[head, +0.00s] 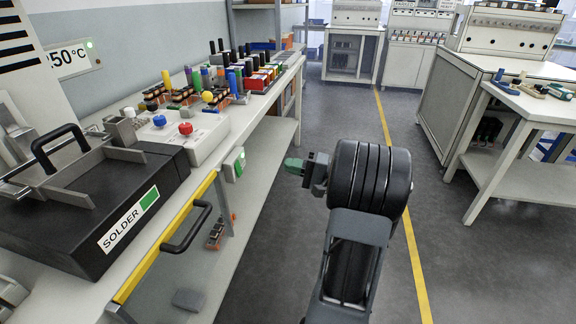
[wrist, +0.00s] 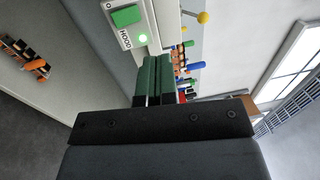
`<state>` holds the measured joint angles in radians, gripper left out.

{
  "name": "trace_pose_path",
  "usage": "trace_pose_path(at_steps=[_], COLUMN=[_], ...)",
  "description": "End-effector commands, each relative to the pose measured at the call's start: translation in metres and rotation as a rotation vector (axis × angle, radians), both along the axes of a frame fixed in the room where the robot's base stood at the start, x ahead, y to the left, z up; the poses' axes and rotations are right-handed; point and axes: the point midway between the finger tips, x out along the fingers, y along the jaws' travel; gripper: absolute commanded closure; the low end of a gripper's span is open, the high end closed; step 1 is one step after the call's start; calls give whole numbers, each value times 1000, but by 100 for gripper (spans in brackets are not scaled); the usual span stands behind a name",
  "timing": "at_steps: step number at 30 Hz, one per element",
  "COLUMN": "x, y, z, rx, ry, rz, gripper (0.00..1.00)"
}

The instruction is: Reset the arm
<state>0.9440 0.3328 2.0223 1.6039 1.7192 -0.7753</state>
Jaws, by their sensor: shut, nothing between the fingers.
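My gripper (head: 292,166) is in the middle of the head view, held in the air over the aisle to the right of the long workbench. Its green fingers point left toward the bench edge and touch nothing there. In the wrist view my gripper (wrist: 152,80) shows its two green fingers side by side, shut with nothing between them. My dark arm rises from the bottom of the head view behind the gripper.
The floor (head: 480,260) at right is clear.

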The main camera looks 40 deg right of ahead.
Motion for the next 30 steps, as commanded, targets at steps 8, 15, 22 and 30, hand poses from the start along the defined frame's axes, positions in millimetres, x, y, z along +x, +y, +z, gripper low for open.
trace_pose_path(at_steps=[8,15,22,30], x=[0,1,-9,-84], y=[0,10,113,210], z=[0,8,62,125], rx=[0,-13,-223,-848], ry=[0,22,303,646], rz=[-1,26,292,529], gripper=[100,100,100,100])
